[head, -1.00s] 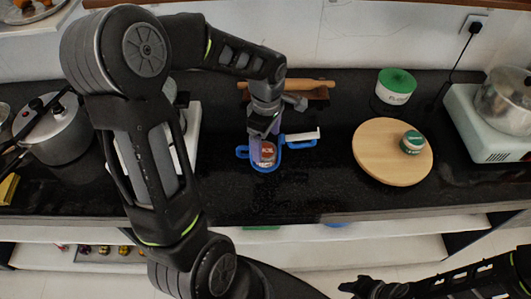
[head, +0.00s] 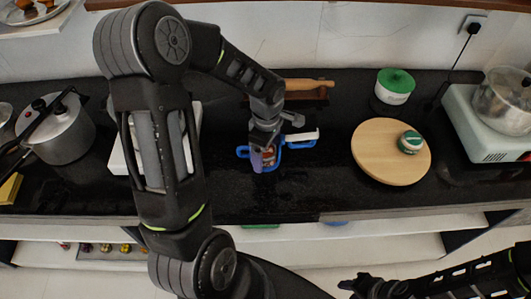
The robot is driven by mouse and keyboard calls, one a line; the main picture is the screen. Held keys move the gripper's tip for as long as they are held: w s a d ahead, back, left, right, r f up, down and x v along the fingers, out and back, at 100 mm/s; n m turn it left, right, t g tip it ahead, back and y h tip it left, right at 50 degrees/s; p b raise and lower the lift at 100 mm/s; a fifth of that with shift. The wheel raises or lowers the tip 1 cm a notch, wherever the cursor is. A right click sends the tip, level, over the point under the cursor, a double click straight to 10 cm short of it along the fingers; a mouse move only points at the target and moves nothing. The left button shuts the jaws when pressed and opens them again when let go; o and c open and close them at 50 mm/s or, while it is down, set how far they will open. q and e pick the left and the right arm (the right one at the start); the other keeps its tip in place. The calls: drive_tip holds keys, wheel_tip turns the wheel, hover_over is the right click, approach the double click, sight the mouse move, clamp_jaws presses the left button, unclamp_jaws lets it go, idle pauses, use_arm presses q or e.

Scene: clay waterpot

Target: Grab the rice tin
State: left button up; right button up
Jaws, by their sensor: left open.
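A round wooden board (head: 375,165) holds a small green-and-white jar (head: 410,142). A white tin with a green lid (head: 394,88) stands behind it. A rolling pin (head: 305,85) lies at the back. A pressure cooker (head: 62,130) is at left, a stove with a pot (head: 505,100) at right.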

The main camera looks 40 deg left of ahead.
use_arm(q)
drive_tip(key=c, duration=1.8)
drive_tip(key=shift+o, duration=0.2)
drive_tip(key=shift+r, duration=0.2)
wheel_tip(320, 180, up, 10)
drive_tip(key=p, duration=0.6)
drive_tip(key=shift+w+f, duration=0.1)
wheel_tip(320, 180, up, 8)
